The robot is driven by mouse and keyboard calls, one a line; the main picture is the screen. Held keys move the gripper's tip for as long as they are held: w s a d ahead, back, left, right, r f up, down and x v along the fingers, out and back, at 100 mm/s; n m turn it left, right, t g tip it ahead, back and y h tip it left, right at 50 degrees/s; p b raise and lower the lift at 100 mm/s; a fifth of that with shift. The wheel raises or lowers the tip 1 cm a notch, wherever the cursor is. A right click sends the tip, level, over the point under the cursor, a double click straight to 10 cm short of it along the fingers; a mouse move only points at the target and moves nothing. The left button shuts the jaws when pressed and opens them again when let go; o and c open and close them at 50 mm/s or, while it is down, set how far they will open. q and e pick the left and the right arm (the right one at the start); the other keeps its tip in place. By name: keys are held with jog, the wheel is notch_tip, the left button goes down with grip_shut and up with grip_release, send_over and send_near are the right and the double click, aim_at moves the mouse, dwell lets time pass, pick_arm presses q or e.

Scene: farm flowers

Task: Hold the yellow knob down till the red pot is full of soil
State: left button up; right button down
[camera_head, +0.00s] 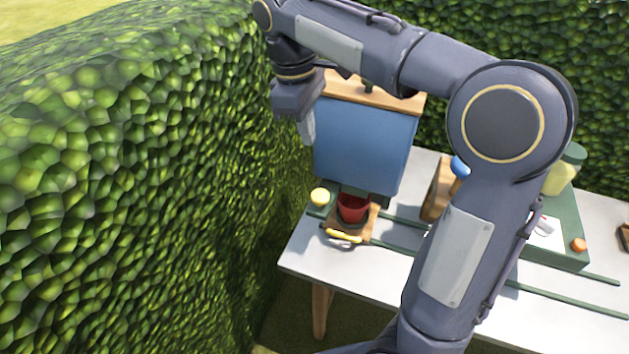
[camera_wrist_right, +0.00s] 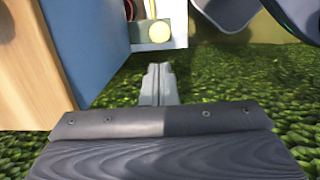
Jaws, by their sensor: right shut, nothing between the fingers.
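The yellow knob (camera_head: 320,196) is round and sits at the left front of the blue dispenser (camera_head: 362,150). It also shows at the top of the right wrist view (camera_wrist_right: 159,32). The red pot (camera_head: 352,207) stands upright on a wooden carrier (camera_head: 366,228) with a yellow handle, in front of the dispenser. I cannot tell how much soil is in it. My right gripper (camera_head: 308,138) points down beside the dispenser's left side, above and apart from the knob. Its fingers are shut and empty in the right wrist view (camera_wrist_right: 158,72). My left gripper is out of view.
A hedge (camera_head: 150,180) stands close on the left, another behind. The pale table (camera_head: 310,252) carries dark green rails. To the right are a wooden block (camera_head: 437,188), a blue knob (camera_head: 460,166) and a green station (camera_head: 570,235) with an orange knob (camera_head: 578,244).

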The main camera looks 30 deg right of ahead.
aim_at(318, 195)
jog(key=f, duration=0.4)
jog(key=d+f, duration=0.1)
jog(key=f, duration=0.4)
jog(key=s+f, duration=0.1)
jog(key=f, duration=0.3)
jog(key=shift+s+d+f, duration=0.1)
jog(key=shift+d+f, duration=0.15)
jog(key=shift+f, duration=0.1)
notch_tip(318, 195, down, 2)
jog(key=shift+f+b, duration=0.25)
jog(key=shift+b, duration=0.3)
jog(key=shift+s+r, duration=0.15)
jog(key=shift+f, duration=0.2)
dwell(1.8)
